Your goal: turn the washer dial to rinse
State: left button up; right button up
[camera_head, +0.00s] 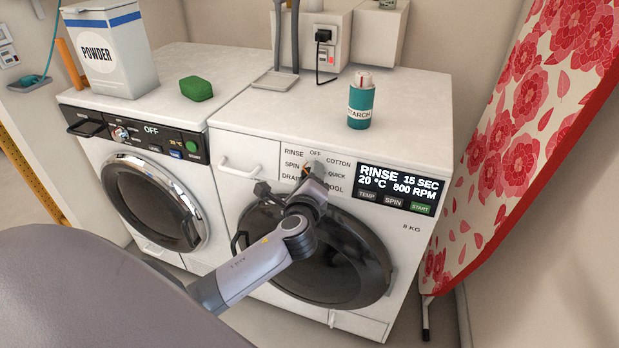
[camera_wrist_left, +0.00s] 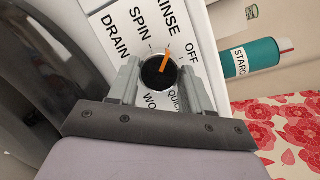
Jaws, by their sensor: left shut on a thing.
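The right-hand washer (camera_head: 235,128) has a round dial (camera_head: 318,166) between its printed programme words, mostly hidden by my gripper in the head view. In the left wrist view the dial (camera_wrist_left: 157,76) is black with a silver rim. Its orange pointer (camera_wrist_left: 165,59) points up and slightly right, toward the side of RINSE (camera_wrist_left: 172,16) and OFF (camera_wrist_left: 192,54). The display (camera_head: 397,188) reads RINSE, 15 SEC, 20 °C, 800 RPM. My left gripper (camera_head: 310,175) is shut on the dial, one finger on each side. My right gripper is not in view.
The round door (camera_head: 345,265) lies below my left wrist. A teal starch can (camera_head: 361,104) stands on the washer top. A second washer (camera_head: 88,148), showing OFF, stands to the left with a powder box (camera_head: 112,50) and green block (camera_head: 196,88). A floral ironing board (camera_head: 520,130) leans at right.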

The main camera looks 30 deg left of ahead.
pick_arm(q)
jog(key=o, duration=1.1)
jog(key=shift+c, duration=0.2)
jog(key=f+v, duration=0.1)
jog(key=v, duration=0.6)
jog(key=shift+r+p, duration=0.4)
jog(key=shift+r, duration=0.05)
jog(key=shift+s+d, duration=0.15)
jog(key=s+d+f+n+g+h+p, duration=0.2)
jog(key=s+d+f+n+h+p, duration=0.2)
jog(key=s+n, duration=0.4)
jog(key=s+d+f+n+g+h+p, duration=0.2)
jog(key=s+d+f+n+h+p, duration=0.2)
jog(key=s+n, duration=0.5)
jog(key=s+d+h+p, duration=0.1)
jog(key=s+d, duration=0.1)
jog(key=shift+s+d+n+h, duration=0.2)
jog(key=shift+s+n+h, duration=0.05)
jog(key=shift+n+h, duration=0.05)
